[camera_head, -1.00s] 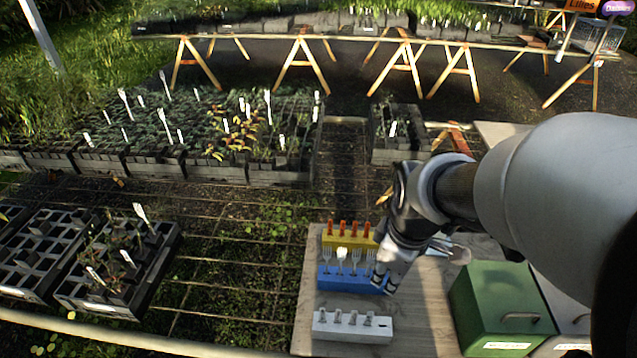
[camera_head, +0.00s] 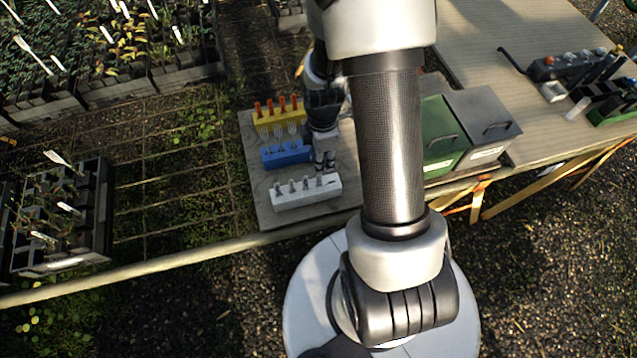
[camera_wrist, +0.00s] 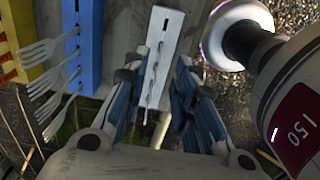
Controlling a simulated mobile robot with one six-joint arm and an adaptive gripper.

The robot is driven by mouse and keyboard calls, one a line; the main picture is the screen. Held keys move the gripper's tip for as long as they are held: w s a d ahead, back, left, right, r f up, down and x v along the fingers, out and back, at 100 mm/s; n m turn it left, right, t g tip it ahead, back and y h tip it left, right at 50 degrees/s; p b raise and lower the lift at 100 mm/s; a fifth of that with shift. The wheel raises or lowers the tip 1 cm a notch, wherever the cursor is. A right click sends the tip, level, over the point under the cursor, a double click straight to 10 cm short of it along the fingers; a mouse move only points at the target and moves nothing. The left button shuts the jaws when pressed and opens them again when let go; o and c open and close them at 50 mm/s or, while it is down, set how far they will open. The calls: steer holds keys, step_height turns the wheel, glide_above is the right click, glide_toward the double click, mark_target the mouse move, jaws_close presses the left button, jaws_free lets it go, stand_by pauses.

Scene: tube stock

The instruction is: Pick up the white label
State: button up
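A white block (camera_head: 306,194) with several short pale labels (camera_head: 306,184) upright in it stands at the front of the board; which one is the white label I cannot tell. It also shows in the wrist view (camera_wrist: 172,20), pointing in between the fingers. My gripper (camera_head: 325,163) points down behind the right part of this block. In the wrist view my gripper (camera_wrist: 157,98) is open, with dark and blue finger pads on either side of the block's near end. The labels look thin and edge-on there. A small pale piece (camera_wrist: 161,130) shows lower between the fingers; I cannot tell whether it is a label.
A blue block (camera_head: 284,154) with white fork-shaped labels and a yellow block (camera_head: 279,115) with orange labels stand behind. A green box (camera_head: 440,130) and a grey box (camera_head: 484,125) stand to the right. Plant trays (camera_head: 60,265) lie at the left.

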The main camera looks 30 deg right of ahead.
mark_target(319, 175)
steer(key=f, duration=0.2)
steer(key=f+b, duration=0.1)
steer(key=f, duration=0.2)
steer(key=f+b, duration=0.1)
steer(key=f, duration=0.1)
steer(key=shift+a+f, duration=0.35)
steer(key=shift+a, duration=0.05)
steer(key=shift+r, duration=0.1)
jaws_close()
